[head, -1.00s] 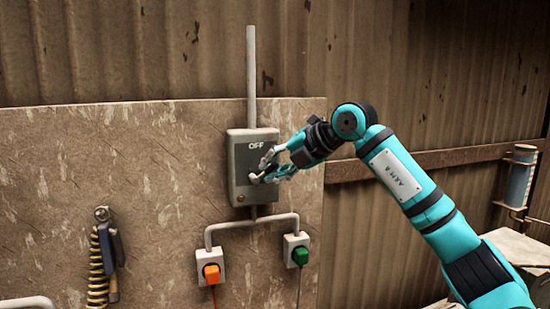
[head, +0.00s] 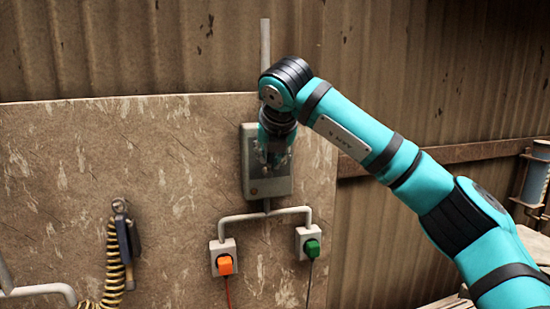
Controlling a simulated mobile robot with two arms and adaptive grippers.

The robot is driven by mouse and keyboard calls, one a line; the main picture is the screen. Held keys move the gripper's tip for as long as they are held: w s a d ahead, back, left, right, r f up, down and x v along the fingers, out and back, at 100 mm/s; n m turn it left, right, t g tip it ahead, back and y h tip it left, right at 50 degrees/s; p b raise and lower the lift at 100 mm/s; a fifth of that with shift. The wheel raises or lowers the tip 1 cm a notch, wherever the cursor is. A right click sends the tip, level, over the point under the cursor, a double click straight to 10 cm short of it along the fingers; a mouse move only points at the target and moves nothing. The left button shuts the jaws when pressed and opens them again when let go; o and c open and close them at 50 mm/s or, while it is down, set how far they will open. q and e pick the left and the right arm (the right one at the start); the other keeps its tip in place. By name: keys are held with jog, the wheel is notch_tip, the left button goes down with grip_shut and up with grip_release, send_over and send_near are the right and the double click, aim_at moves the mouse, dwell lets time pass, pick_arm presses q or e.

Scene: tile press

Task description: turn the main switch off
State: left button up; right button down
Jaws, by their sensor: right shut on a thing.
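The main switch is a grey box (head: 266,188) on the wall panel, in the middle of the head view. My right gripper (head: 271,163) is in front of the box, pointing at it, with its fingers shut on the switch's handle. The gripper and wrist cover the handle and the upper front of the box. The handle's position and the OFF label cannot be seen now. My left gripper is not in view.
A conduit (head: 265,42) runs up from the box. Below it, pipes lead to two sockets with an orange plug (head: 225,265) and a green plug (head: 312,249). A tool with a coiled yellow hose (head: 115,260) hangs at the left. A blue cylinder (head: 535,180) stands at the far right.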

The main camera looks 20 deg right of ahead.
jog(key=shift+a+r+h, duration=0.1)
jog(key=shift+a+h, duration=0.15)
jog(key=shift+h, duration=0.05)
dwell(0.5)
jog(key=c, duration=1.3)
grip_release()
jog(key=shift+a, duration=0.1)
jog(key=v, duration=1.2)
jog(key=shift+s+a, duration=0.1)
